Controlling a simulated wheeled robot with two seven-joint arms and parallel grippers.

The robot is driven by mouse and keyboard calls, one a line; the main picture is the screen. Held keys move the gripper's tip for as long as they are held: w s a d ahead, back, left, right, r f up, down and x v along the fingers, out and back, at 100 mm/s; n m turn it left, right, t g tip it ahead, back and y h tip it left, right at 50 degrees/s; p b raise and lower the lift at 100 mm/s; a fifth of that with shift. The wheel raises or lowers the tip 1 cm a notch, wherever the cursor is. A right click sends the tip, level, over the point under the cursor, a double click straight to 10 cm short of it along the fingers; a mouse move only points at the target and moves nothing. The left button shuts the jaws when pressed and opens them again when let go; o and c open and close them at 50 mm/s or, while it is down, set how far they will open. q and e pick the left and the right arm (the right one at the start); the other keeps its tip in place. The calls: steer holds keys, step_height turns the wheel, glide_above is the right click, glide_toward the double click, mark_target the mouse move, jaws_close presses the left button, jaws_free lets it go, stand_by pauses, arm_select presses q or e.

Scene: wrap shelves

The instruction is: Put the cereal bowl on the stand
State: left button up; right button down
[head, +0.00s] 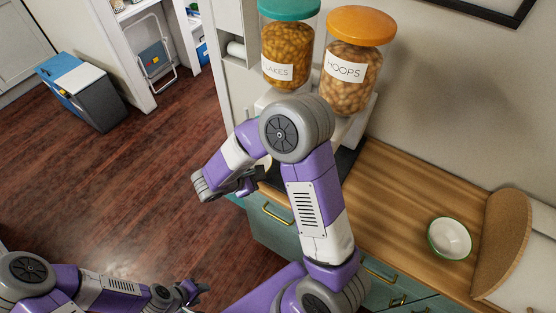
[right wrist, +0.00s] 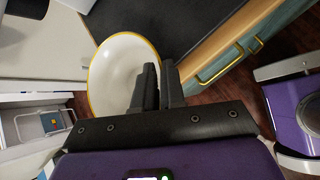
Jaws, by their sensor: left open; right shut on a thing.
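A white bowl with a yellow rim (right wrist: 112,75) fills the left middle of the right wrist view. My right gripper (right wrist: 158,82) is shut on its rim, with the two dark fingers on either side of the edge. In the head view my right arm bends over the counter's left end and hides most of the bowl. My left gripper (head: 192,291) is open and empty, low at the bottom left over the floor. Two cereal jars, one with a teal lid (head: 287,70) and one with an orange lid (head: 346,92), stand on a white stand (head: 366,112).
A second white bowl with a green rim (head: 449,240) sits on the wooden counter (head: 405,190) at right, beside a curved brown board (head: 508,235). A dark surface (head: 346,160) lies before the jars. Drawers with brass handles (head: 278,214) run below.

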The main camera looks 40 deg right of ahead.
steer(key=d+f, duration=0.1)
steer(key=d, duration=0.2)
steer(key=w+d+f, duration=0.1)
steer(key=d, duration=0.2)
steer(key=w+d+f, duration=0.1)
steer(key=d, duration=0.2)
steer(key=shift+w+d+f, duration=0.2)
steer(key=shift+d+f, duration=0.1)
steer(key=shift+d, duration=0.1)
steer(key=shift+r, duration=0.1)
steer(key=c, duration=1.2)
jaws_free()
